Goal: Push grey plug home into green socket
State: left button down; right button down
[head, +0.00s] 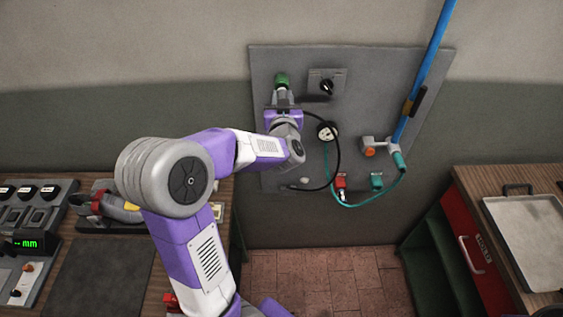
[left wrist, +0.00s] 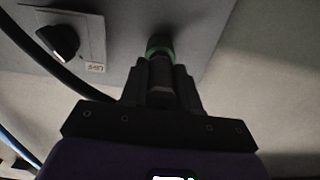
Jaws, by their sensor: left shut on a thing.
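The green socket (head: 281,79) is on the upper left of the grey wall panel. It also shows in the left wrist view (left wrist: 158,46) as a green ring just beyond the fingertips. My left gripper (head: 283,97) is below the socket and shut on the grey plug (left wrist: 160,74). The plug is in line with the socket and its front end meets the green ring. I cannot tell how deep it sits. In the head view the gripper mostly hides the plug. My right gripper is not in view.
A rotary switch (head: 326,86) sits right of the socket. A black cable (head: 338,160) loops past a round gauge (head: 327,131). Benches stand on both sides.

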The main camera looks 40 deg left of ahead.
pick_arm(q)
jog(key=shift+w+a, duration=0.4)
jog(key=shift+w, duration=0.05)
jog(key=c, duration=0.7)
grip_release()
jog(key=shift+w+a, duration=0.1)
jog(key=shift+c, duration=0.2)
jog(key=v, duration=0.7)
jog(key=shift+s+d+b, duration=0.2)
jog(key=shift+d+b, duration=0.05)
jog(key=shift+b, duration=0.1)
